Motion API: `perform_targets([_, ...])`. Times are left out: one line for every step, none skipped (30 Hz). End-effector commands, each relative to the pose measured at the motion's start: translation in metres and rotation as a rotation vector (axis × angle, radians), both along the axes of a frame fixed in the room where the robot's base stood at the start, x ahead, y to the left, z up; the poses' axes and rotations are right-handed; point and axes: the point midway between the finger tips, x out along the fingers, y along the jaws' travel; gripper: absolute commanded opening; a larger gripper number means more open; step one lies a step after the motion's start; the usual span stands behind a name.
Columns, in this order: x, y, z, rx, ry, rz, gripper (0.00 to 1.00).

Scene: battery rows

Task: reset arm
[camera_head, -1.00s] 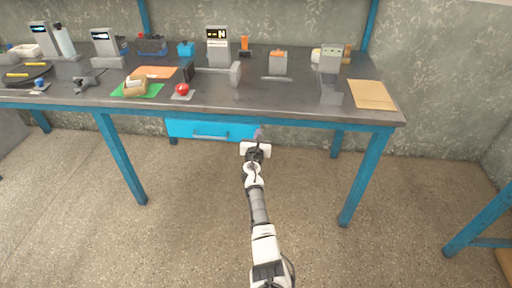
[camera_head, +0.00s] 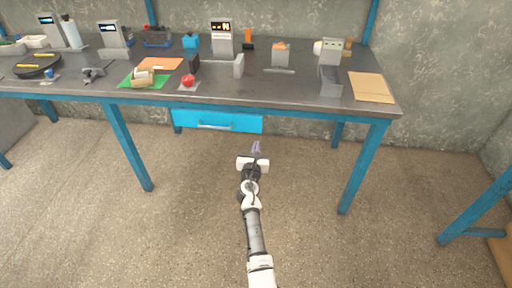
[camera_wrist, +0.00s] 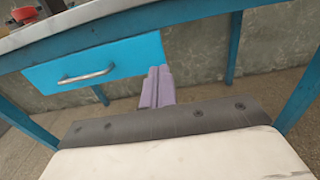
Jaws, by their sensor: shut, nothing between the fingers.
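My gripper (camera_head: 256,148) is in front of the workbench, below the level of its top, with its purple fingers pointing at the bench. In the wrist view the fingers (camera_wrist: 157,88) are shut together with nothing between them. The blue drawer (camera_head: 217,120) under the bench top is just beyond the gripper, slightly to its left. The drawer also shows in the wrist view (camera_wrist: 130,62), with a metal handle, and it looks closed. I cannot see the gripper touching anything.
The workbench (camera_head: 300,98) has blue legs, and its top holds a green mat (camera_head: 128,82), a red object (camera_head: 188,80), grey devices and a brown envelope (camera_head: 371,88). Another blue frame (camera_head: 478,215) stands at the right. The floor around my arm is clear.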

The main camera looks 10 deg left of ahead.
Motion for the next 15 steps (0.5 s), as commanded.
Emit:
perform_targets([-0.004, 0.0, 0.001, 0.001, 0.0, -0.001, 0.0])
perform_targets([-0.005, 0.0, 0.001, 0.001, 0.0, -0.001, 0.0])
perform_targets([-0.006, 0.0, 0.001, 0.001, 0.0, -0.001, 0.0])
perform_targets([-0.007, 0.0, 0.0, 0.001, 0.0, -0.001, 0.0])
perform_targets([-0.007, 0.0, 0.0, 0.001, 0.0, -0.001, 0.0])
perform_targets([-0.008, 0.0, 0.0, 0.001, 0.0, -0.001, 0.0])
perform_targets([-0.008, 0.0, 0.0, 0.0, 0.0, -0.001, 0.0])
perform_targets([-0.008, 0.0, 0.0, 0.001, -0.001, 0.0, 0.0])
perform_targets([-0.007, 0.003, 0.004, 0.012, -0.005, 0.006, 0.0])
perform_targets([-0.007, 0.007, 0.008, 0.026, -0.012, 0.013, 0.0])
perform_targets([-0.007, 0.013, 0.014, 0.049, -0.022, 0.025, 0.0])
perform_targets([-0.007, 0.022, 0.025, 0.093, -0.038, 0.045, 0.0])
perform_targets([-0.008, 0.032, 0.035, 0.135, -0.052, 0.065, 0.0])
perform_targets([-0.009, 0.043, 0.048, 0.186, -0.069, 0.09, 0.0])
perform_targets([-0.011, 0.061, 0.067, 0.265, -0.093, 0.131, 0.0])
